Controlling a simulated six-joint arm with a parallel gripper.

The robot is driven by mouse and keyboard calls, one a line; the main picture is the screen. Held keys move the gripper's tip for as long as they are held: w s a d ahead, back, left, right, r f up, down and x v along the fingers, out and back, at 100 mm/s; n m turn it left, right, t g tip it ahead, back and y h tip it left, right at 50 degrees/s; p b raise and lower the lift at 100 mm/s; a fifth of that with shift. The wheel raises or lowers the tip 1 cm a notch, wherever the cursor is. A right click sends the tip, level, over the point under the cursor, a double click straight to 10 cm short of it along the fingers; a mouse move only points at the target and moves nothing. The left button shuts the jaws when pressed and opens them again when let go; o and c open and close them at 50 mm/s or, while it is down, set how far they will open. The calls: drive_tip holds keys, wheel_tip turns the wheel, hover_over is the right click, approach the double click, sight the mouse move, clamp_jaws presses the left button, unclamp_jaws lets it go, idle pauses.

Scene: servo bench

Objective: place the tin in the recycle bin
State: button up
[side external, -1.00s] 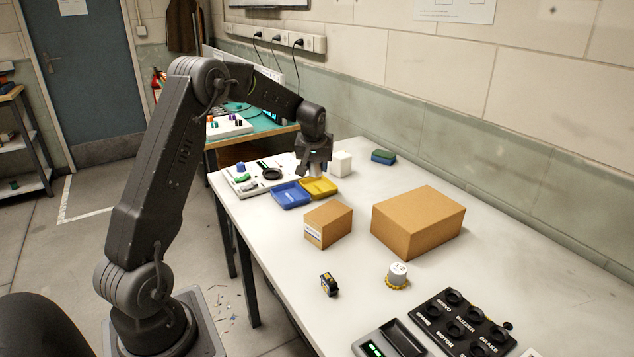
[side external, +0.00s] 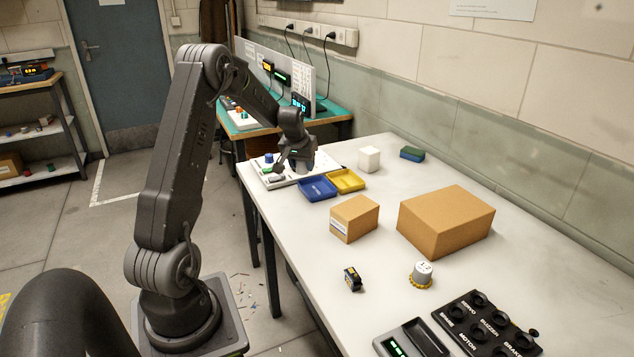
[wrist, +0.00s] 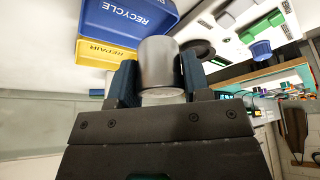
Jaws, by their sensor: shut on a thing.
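My gripper (side external: 302,170) is shut on a grey metal tin (wrist: 160,68). The tin sits upright between the dark blue finger pads in the wrist view. In the side view the tin is mostly hidden by the gripper. The recycle bin is the shallow blue tray (side external: 320,198), marked RECYCLE on its wall (wrist: 130,14) in the wrist view. My gripper is over the white panel beyond the blue tray, a little to its left in the side view. The recycle bin's inside looks empty.
The yellow REPAIR tray (side external: 347,187) adjoins the blue one. A white panel (side external: 275,181) with coloured parts lies behind. A white block (side external: 369,158), a small carton (side external: 355,218) and a larger carton (side external: 446,222) stand on the bench.

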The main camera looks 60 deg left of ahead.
hover_over(318, 188)
drive_tip(key=s+d, duration=0.1)
wheel_tip(318, 188, down, 3)
drive_tip(key=shift+d+r, duration=0.1)
drive_tip(key=shift+r, duration=0.1)
drive_tip(key=shift+f, duration=2)
drive_tip(key=shift+f, duration=0.1)
drive_tip(key=o, duration=0.7)
drive_tip(key=shift+c, duration=0.2)
